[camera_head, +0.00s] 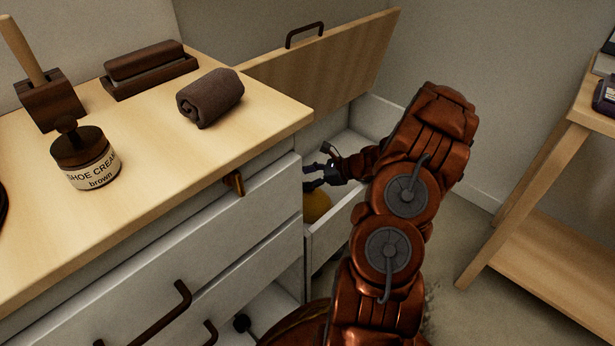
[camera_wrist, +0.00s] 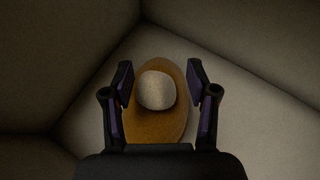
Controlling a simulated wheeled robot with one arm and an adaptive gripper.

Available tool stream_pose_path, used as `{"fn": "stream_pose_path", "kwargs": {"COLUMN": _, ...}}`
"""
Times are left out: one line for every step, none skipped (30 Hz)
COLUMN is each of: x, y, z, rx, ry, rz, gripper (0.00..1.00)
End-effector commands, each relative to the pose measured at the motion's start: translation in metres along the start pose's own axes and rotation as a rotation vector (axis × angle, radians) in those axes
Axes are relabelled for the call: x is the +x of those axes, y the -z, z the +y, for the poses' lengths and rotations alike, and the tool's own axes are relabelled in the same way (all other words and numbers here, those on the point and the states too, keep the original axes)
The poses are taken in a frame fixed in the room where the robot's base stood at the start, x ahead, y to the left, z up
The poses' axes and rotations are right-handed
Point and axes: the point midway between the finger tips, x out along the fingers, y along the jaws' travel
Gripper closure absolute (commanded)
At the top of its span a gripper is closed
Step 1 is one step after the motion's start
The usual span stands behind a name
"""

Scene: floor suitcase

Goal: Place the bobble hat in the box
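The bobble hat is mustard yellow with a pale round bobble. In the wrist view the hat (camera_wrist: 150,122) lies in a corner of a pale-walled box, between my gripper's fingers. In the head view a yellow part of the hat (camera_head: 316,207) shows low inside the white box (camera_head: 330,236), partly hidden by the box wall and my arm. The box's wooden lid (camera_head: 325,62) stands raised. My gripper (camera_head: 324,172) is inside the box opening, above the hat. In the wrist view my gripper (camera_wrist: 159,88) is open, with its fingers spread on both sides of the hat.
A dresser (camera_head: 150,195) with drawers stands to the left. On it are a shoe cream jar (camera_head: 85,158), a brown rolled cloth (camera_head: 210,98) and a dark wooden brush (camera_head: 148,66). A wooden side table (camera_head: 560,150) stands at right, with bare floor between it and the box.

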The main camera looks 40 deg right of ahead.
Motion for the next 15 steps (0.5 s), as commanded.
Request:
{"fn": "stream_pose_path", "kwargs": {"x": 0.0, "y": 0.0, "z": 0.0, "rx": 0.0, "ry": 0.0, "rz": 0.0, "gripper": 0.33}}
{"fn": "stream_pose_path", "kwargs": {"x": -0.0001, "y": -0.0001, "z": -0.0001, "rx": 0.0, "ry": 0.0, "rz": 0.0, "gripper": 0.31}}
{"fn": "stream_pose_path", "kwargs": {"x": -0.0001, "y": -0.0001, "z": -0.0001, "rx": 0.0, "ry": 0.0, "rz": 0.0, "gripper": 0.31}}
{"fn": "stream_pose_path", "kwargs": {"x": -0.0001, "y": -0.0001, "z": 0.0, "rx": 0.0, "ry": 0.0, "rz": 0.0, "gripper": 0.31}}
{"fn": "stream_pose_path", "kwargs": {"x": -0.0001, "y": 0.0, "z": -0.0001, "rx": 0.0, "ry": 0.0, "rz": 0.0, "gripper": 0.31}}
{"fn": "stream_pose_path", "kwargs": {"x": -0.0001, "y": 0.0, "z": -0.0001, "rx": 0.0, "ry": 0.0, "rz": 0.0, "gripper": 0.31}}
{"fn": "stream_pose_path", "kwargs": {"x": -0.0001, "y": 0.0, "z": -0.0001, "rx": 0.0, "ry": 0.0, "rz": 0.0, "gripper": 0.31}}
{"fn": "stream_pose_path", "kwargs": {"x": -0.0001, "y": -0.0001, "z": 0.0, "rx": 0.0, "ry": 0.0, "rz": 0.0, "gripper": 0.31}}
{"fn": "stream_pose_path", "kwargs": {"x": -0.0002, "y": -0.0001, "z": -0.0001, "rx": 0.0, "ry": 0.0, "rz": 0.0, "gripper": 0.31}}
{"fn": "stream_pose_path", "kwargs": {"x": -0.0002, "y": -0.0002, "z": -0.0001, "rx": 0.0, "ry": 0.0, "rz": 0.0, "gripper": 0.31}}
{"fn": "stream_pose_path", "kwargs": {"x": -0.0004, "y": -0.0004, "z": -0.0002, "rx": 0.0, "ry": 0.0, "rz": 0.0, "gripper": 0.31}}
{"fn": "stream_pose_path", "kwargs": {"x": -0.0008, "y": -0.001, "z": -0.0003, "rx": 0.0, "ry": 0.001, "rz": 0.0, "gripper": 0.31}}
{"fn": "stream_pose_path", "kwargs": {"x": -0.0012, "y": -0.0019, "z": -0.0004, "rx": -0.001, "ry": 0.001, "rz": 0.0, "gripper": 0.31}}
{"fn": "stream_pose_path", "kwargs": {"x": -0.0018, "y": -0.0029, "z": -0.0005, "rx": -0.001, "ry": 0.001, "rz": -0.001, "gripper": 0.31}}
{"fn": "stream_pose_path", "kwargs": {"x": -0.003, "y": -0.0049, "z": -0.0008, "rx": -0.001, "ry": 0.001, "rz": -0.001, "gripper": 0.31}}
